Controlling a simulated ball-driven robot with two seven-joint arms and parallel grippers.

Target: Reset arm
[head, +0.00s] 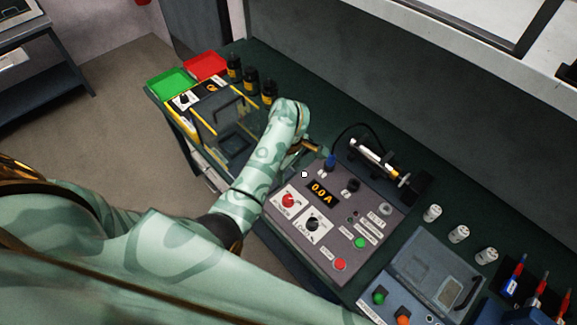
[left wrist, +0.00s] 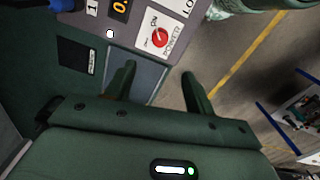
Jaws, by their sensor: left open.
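My left arm reaches in from the left in the head view, over the grey control panel (head: 290,229). My left gripper (head: 315,148) is at its end, near the panel's upper edge and close to a blue plug (head: 330,162); the forearm partly hides it. In the left wrist view the two fingers of the left gripper (left wrist: 158,72) are apart with nothing between them. Past them is the panel's red power knob (left wrist: 159,38). My right gripper is in neither view.
The panel display (head: 322,193) reads 0.0 A. Black bottles (head: 251,79), a green tray (head: 170,85) and a red tray (head: 206,66) are at the back left. White cylinders (head: 459,233) stand at the right.

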